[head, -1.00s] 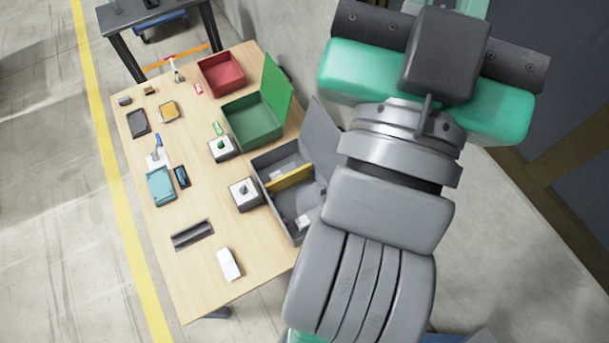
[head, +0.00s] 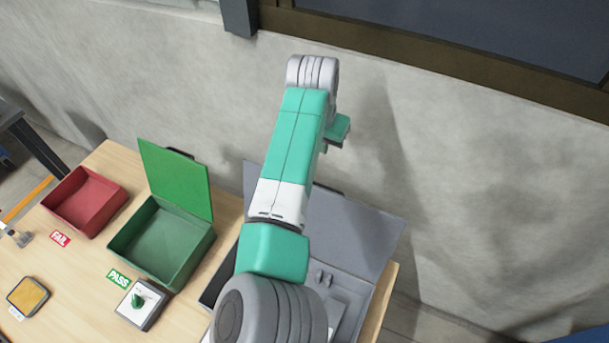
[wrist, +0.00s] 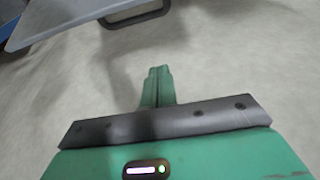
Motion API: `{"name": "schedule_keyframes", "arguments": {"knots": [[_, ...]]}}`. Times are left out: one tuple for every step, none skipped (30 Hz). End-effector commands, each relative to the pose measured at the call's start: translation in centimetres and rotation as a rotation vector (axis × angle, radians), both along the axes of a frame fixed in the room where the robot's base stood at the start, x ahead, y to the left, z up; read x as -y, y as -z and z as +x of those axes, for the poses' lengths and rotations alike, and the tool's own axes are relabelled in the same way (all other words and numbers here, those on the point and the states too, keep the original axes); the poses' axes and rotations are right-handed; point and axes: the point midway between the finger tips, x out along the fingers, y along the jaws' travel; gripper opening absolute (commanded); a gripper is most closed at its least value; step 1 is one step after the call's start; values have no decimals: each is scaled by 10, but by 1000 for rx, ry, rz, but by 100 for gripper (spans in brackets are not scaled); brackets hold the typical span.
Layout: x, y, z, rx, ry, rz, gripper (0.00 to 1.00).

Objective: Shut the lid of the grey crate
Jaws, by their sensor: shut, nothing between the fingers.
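The grey crate (head: 378,308) stands at the right end of the table in the head view, partly hidden behind my arm. Its grey lid (head: 355,230) is open, tilted up at the back edge toward the wall. Part of the lid shows at the top left of the wrist view (wrist: 75,18), beside a dark handle (wrist: 138,12). My gripper (wrist: 158,72) is shut and empty, its green fingertips together against a background of pale wall. It is apart from the lid in the wrist view. In the head view my arm reaches over the crate and its fingertips cannot be made out.
A green box (head: 160,243) with an open green lid (head: 177,178) stands left of the crate. A red tray (head: 84,202) is farther left. A knob box (head: 141,304) sits in front of the green box. The wall (head: 450,200) rises close behind the table.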

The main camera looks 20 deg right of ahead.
Motion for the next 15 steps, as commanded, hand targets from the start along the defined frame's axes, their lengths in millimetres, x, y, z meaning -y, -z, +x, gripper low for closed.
{"name": "schedule_keyframes", "arguments": {"knots": [[1,1,0,0,0,0,0],[1,3,1,-1,0,-1,0],[2,8,1,-1,0,-1,0],[3,12,2,-1,0,-1,0],[4,18,3,-1,0,-1,0],[5,26,4,-1,0,-1,0],[6,32,6,-1,0,-1,0],[8,39,7,0,0,0,0],[9,46,9,1,-1,-1,0],[9,52,10,1,-2,0,0],[11,57,11,1,-1,-1,0],[13,64,13,1,1,0,0],[13,69,13,1,0,-1,0],[14,74,15,2,0,-1,0],[15,80,16,1,-1,-1,0]]}}
